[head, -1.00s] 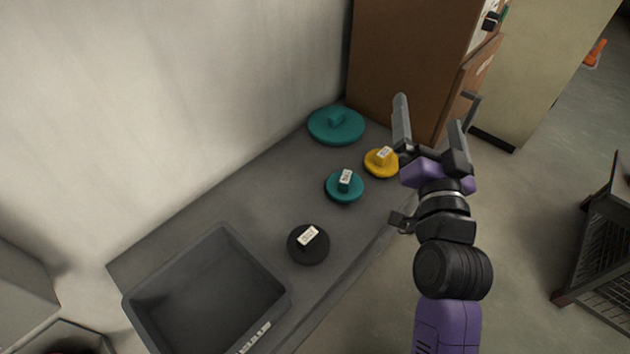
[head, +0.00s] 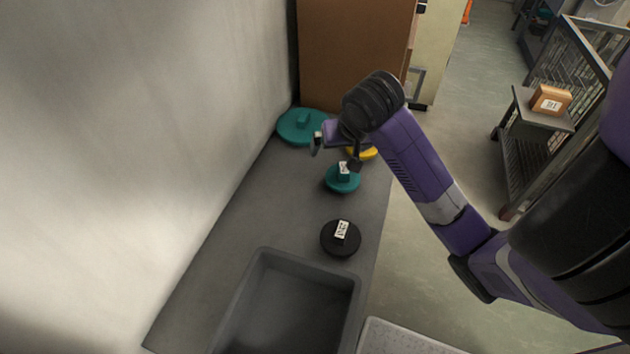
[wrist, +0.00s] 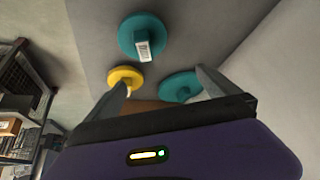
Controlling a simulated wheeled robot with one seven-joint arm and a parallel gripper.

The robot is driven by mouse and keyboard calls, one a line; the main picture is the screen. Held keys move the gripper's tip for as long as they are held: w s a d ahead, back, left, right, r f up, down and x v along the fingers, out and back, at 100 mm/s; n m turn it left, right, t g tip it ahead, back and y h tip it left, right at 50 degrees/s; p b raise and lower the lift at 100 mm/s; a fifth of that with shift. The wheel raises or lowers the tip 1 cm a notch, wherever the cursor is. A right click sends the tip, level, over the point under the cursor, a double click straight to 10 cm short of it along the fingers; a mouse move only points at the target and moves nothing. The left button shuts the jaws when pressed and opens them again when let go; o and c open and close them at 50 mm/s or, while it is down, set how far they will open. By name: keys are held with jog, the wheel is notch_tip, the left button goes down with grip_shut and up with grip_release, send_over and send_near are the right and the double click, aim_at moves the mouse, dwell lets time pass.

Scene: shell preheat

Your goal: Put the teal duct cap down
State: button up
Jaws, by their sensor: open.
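Two teal duct caps stand on the grey counter. The smaller one (head: 342,184) has a white label on its handle and also shows at the top of the wrist view (wrist: 138,30). The larger one (head: 290,128) sits at the far end by the wall and shows between the fingers in the wrist view (wrist: 180,87). My gripper (head: 335,153) is open over the counter, with nothing visible between its fingers. In the head view it overlaps the space between the two teal caps; its height above them is hard to tell.
A yellow cap (head: 364,154) is partly hidden behind my gripper. A black labelled cap (head: 333,243) lies nearer, beside a grey bin (head: 262,256) at the counter's near end. A brown cabinet (head: 350,45) closes the far end. The wall runs along the left.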

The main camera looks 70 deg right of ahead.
aim_at(344, 168)
jog(key=s, duration=0.1)
jog(key=s+a+f+m+g, duration=0.1)
jog(key=shift+s+a+f+y, duration=0.2)
jog(key=shift+s+y, duration=0.1)
jog(key=shift+y, duration=0.1)
jog(key=shift+s+f+g, duration=0.2)
jog(key=shift+f+g, duration=0.1)
jog(key=shift+b+x, duration=0.75)
jog(key=shift+x, duration=0.15)
jog(key=shift+w+d+f, duration=0.2)
jog(key=shift+w+f, duration=0.05)
jog(key=shift+f, duration=0.25)
jog(key=shift+p+x, duration=0.55)
jog(key=shift+x, duration=1.65)
jog(key=shift+w, duration=0.1)
jog(key=c, duration=1.6)
jog(key=shift+r, duration=0.1)
jog(key=shift+r, duration=0.1)
